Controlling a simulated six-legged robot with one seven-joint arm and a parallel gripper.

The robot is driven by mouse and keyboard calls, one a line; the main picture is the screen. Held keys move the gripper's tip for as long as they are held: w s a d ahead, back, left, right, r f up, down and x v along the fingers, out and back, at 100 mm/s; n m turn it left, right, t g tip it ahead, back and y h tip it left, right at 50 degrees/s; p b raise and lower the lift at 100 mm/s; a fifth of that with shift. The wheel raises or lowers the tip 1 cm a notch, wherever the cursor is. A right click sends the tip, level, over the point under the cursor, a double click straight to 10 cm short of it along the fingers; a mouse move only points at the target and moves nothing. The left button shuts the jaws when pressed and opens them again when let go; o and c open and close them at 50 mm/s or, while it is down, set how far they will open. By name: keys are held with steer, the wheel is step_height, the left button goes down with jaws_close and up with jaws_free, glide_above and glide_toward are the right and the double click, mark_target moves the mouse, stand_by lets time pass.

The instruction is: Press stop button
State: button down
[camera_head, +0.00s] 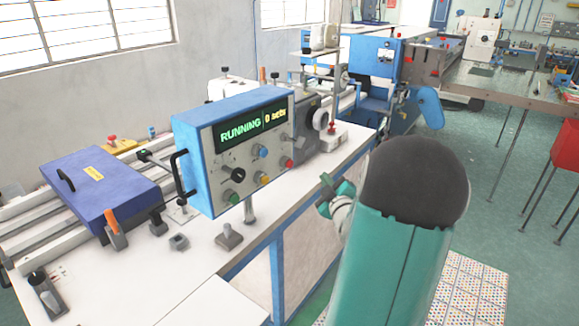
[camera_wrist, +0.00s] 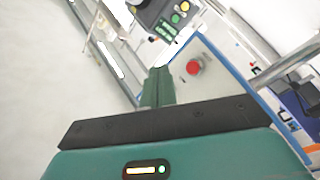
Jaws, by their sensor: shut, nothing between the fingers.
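A blue control box (camera_head: 228,150) stands on the white bench in the head view. Its display reads RUNNING and 0 sets. Its pale face carries a red button (camera_head: 287,162) at the right, plus blue, yellow and green buttons and a black knob. My gripper (camera_head: 326,193) is right of and below the box face, apart from it. In the wrist view my green fingers (camera_wrist: 158,86) are together and empty. A round red button (camera_wrist: 194,67) on a pale panel with a blue edge lies just right of the fingertips there; contact is not visible. I cannot tell if both red buttons are the same.
A purple-blue case (camera_head: 100,190) lies left of the box. A black handle (camera_head: 180,175) juts from the box's left side. Another red knob on a yellow base (camera_head: 112,140) sits further back. A blue machine (camera_head: 380,60) stands behind. The wrist view also shows a dark display panel (camera_wrist: 165,22).

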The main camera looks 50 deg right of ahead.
mark_target(290, 164)
steer(key=w, duration=0.9)
steer(key=shift+a, duration=0.15)
stand_by(1.9)
steer(key=shift+w, duration=0.35)
steer(key=shift+w+a, duration=0.1)
steer(key=shift+w, duration=0.4)
stand_by(0.6)
stand_by(0.3)
steer(key=shift+s, duration=0.9)
